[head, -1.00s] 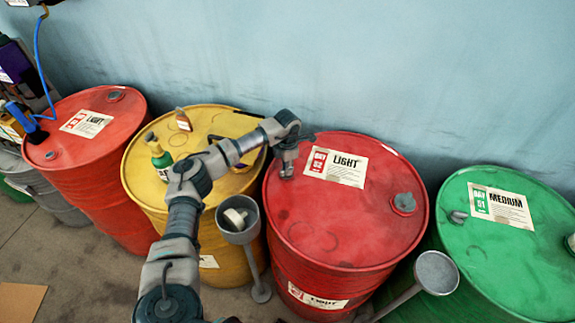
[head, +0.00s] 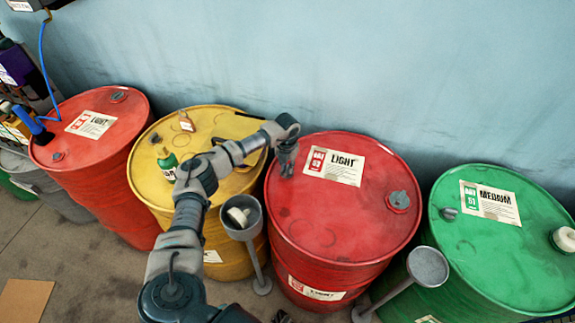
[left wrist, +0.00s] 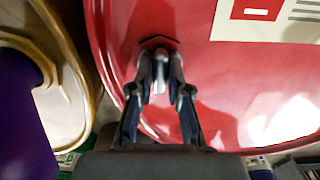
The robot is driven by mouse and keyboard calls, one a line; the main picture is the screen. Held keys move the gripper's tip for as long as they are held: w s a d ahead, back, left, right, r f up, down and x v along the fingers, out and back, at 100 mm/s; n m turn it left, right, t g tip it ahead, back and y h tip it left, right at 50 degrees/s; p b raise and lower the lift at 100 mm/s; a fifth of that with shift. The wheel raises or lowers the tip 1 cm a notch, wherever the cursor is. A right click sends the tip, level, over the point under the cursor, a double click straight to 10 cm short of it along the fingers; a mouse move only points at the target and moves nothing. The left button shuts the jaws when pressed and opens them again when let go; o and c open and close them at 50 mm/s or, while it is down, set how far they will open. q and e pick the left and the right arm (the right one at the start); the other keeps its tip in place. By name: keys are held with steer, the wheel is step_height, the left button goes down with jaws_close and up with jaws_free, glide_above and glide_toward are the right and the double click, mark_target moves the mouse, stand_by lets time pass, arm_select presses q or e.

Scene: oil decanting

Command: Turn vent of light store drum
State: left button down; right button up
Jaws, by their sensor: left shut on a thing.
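The red drum labelled LIGHT (head: 330,225) stands in the middle of the head view, with a white label on its top. My left gripper (head: 286,165) reaches down to the far left part of its top, beside the label. In the left wrist view the two fingers of my left gripper (left wrist: 160,75) are closed around the small grey vent (left wrist: 159,84) near the drum's rim. The fingers hide the vent in the head view. A larger grey cap (head: 399,200) sits on the right side of the same top. My right gripper is not clearly seen.
A yellow drum (head: 200,125) with bottles and a green drum labelled MEDIUM (head: 500,245) stand close on either side. Another red drum (head: 90,150) stands far left. Grey funnel-like stands (head: 240,220) (head: 428,268) are in front. The wall is behind.

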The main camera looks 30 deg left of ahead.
mark_target(286, 169)
arm_select(q)
steer(key=shift+s+f+n, duration=0.25)
steer(key=shift+n, duration=0.25)
steer(key=c, duration=1.1)
jaws_free()
steer(key=shift+r, duration=0.15)
steer(key=shift+w+r, duration=0.1)
steer(key=shift+r, duration=0.1)
step_height(286, 169, up, 12)
steer(key=shift+a+f, duration=0.1)
steer(key=shift+f, duration=0.15)
steer(key=shift+f, duration=0.1)
